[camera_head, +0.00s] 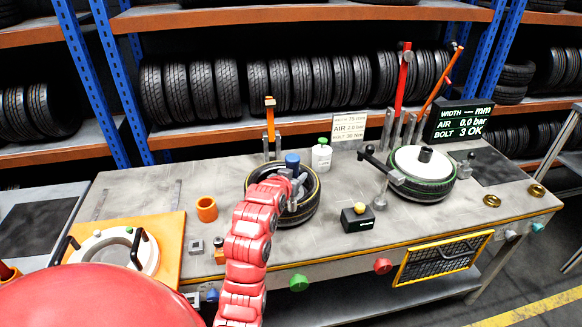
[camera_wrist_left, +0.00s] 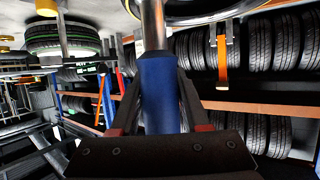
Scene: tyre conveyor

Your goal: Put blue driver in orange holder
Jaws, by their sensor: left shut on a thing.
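My left gripper (camera_wrist_left: 160,125) is shut on the blue driver (camera_wrist_left: 160,90), which has a blue handle and a grey metal shaft. In the head view the driver's blue end (camera_head: 292,159) shows above the gripper (camera_head: 297,184), over a tyre (camera_head: 262,211) lying on the bench. The lower part of the driver is hidden in the head view. The orange holder (camera_head: 206,209) is a small open cup standing on the bench, left of the tyre and apart from the gripper. My right gripper is not in view.
The bench (camera_head: 150,185) also bears a second tyre with a white wheel (camera_head: 422,172) at right, a black box with a yellow knob (camera_head: 357,217), a white bottle (camera_head: 321,155) and an orange board with a white ring (camera_head: 88,252). Bare bench surrounds the holder's back and left.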

